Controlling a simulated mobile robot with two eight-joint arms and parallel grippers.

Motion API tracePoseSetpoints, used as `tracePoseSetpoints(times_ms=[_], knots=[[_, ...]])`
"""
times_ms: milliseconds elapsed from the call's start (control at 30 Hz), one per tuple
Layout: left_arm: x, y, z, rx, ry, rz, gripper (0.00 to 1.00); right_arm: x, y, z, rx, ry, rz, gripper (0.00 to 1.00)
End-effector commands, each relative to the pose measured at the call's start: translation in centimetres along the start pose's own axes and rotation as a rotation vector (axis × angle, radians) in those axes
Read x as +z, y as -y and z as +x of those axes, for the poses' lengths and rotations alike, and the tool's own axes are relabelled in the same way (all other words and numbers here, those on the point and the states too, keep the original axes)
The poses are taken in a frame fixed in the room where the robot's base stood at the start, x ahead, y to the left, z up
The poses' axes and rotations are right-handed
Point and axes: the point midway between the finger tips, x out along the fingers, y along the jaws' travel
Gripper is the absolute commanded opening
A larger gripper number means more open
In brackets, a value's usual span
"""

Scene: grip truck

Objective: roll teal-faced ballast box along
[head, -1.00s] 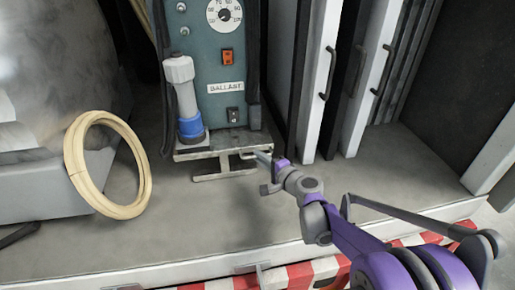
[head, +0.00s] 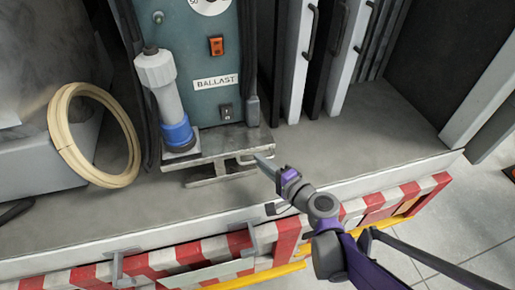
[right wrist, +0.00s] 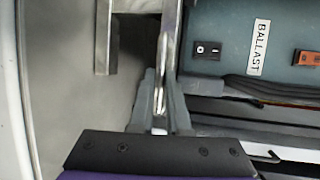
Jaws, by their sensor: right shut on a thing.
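The teal-faced ballast box (head: 206,68) stands upright on the truck's grey deck, its upper part cut off by the frame. It has an orange switch, a black switch and a "BALLAST" label, which also shows sideways in the right wrist view (right wrist: 258,48). A metal base with a bar handle (head: 243,157) sticks out at its front. My right gripper (head: 264,164) is shut on this metal bar at the base's right end. The right wrist view shows its two fingers (right wrist: 159,106) on either side of the bar. My left gripper is not in view.
A grey and blue connector (head: 166,95) stands on the base's left. A cream cable coil (head: 92,135) leans at left. White panels with black handles (head: 297,60) stand behind right. The deck's front lip (head: 150,241) is close, above a red-white striped edge. Deck at right is clear.

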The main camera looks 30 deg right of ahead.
Motion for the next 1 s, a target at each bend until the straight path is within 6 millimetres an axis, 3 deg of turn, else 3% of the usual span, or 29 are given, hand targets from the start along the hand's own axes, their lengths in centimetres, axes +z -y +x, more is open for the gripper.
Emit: tracePoseSetpoints(times_ms=[300, 767, 800, 933, 1000], knots=[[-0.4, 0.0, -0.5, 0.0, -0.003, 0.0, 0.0, 0.9, -0.6, -2.0, 0.002, 0.002, -0.002, 0.0], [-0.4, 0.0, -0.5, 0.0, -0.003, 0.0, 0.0, 1.1, -0.8, -2.4, 0.003, 0.004, -0.003, 0.0], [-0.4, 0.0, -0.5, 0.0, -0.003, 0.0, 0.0, 1.1, -0.8, -2.4, 0.003, 0.004, -0.003, 0.22], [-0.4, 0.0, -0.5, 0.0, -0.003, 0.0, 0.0, 1.0, -0.7, -2.3, 0.002, 0.003, -0.002, 0.45], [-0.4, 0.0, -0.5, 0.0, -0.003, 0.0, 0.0, 1.0, -0.6, -2.3, 0.002, 0.002, -0.002, 0.45]])
